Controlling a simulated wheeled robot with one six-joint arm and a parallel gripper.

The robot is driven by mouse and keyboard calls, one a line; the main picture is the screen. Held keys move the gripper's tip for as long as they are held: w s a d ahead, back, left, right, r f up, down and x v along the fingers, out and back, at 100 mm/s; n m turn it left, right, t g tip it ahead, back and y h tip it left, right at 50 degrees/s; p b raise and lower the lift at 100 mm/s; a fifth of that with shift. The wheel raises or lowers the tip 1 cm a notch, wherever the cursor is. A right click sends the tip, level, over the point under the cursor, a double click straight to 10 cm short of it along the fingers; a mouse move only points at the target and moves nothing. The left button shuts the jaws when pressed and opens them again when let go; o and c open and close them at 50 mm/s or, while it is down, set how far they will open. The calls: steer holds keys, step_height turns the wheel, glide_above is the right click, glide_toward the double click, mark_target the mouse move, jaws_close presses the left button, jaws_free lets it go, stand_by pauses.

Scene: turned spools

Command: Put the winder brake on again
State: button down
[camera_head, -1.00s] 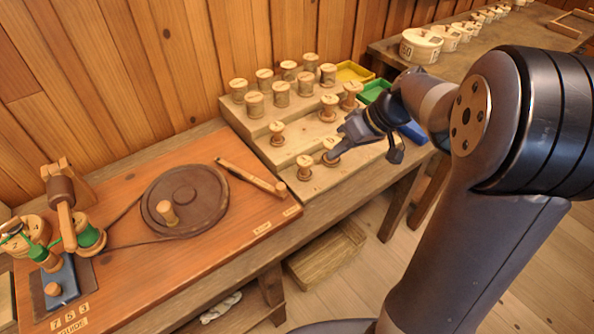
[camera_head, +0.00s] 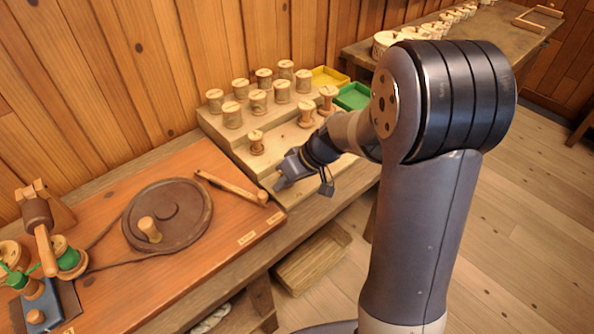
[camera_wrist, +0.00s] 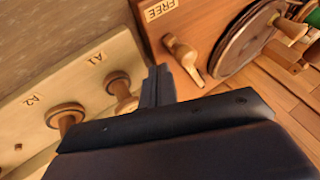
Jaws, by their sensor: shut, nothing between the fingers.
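The brake lever, a pale wooden bar (camera_head: 230,187), lies on the orange-brown winder board (camera_head: 205,258), right of the dark round wheel (camera_head: 192,228). Its knobbed end is near the board's right edge. In the wrist view the lever's knob (camera_wrist: 180,50) is near a label reading FREE (camera_wrist: 160,9). My gripper (camera_head: 279,185) is shut and empty, just right of the lever's knobbed end and over the rack's near-left corner. In the wrist view my fingertips (camera_wrist: 158,74) are close to the lever, with a visible gap.
A stepped wooden rack (camera_head: 240,150) with several spools stands behind and right of my gripper. In the wrist view two spools (camera_wrist: 122,92) stand near labels A1 and A2, close to my fingers. Yellow (camera_head: 328,77) and green (camera_head: 352,96) trays are at the back right.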

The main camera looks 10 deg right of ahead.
steer(key=shift+s+a, duration=0.35)
steer(key=shift+a, duration=0.3)
steer(key=shift+s+a+f, duration=0.1)
steer(key=shift+s+a, duration=0.05)
steer(key=shift+s, duration=0.05)
steer(key=s+a+m+b, duration=0.1)
steer(key=s, duration=0.1)
steer(key=s+a+m+t+b, duration=0.1)
steer(key=s+a, duration=0.1)
steer(key=s+a+m+b, duration=0.1)
steer(key=s+a, duration=0.1)
steer(key=shift+s+a+t+h, duration=0.2)
steer(key=shift+t+h, duration=0.1)
steer(key=shift+t, duration=0.1)
steer(key=shift+s+a+b, duration=0.15)
steer(key=shift+s+b, duration=0.05)
steer(key=shift+b, duration=0.1)
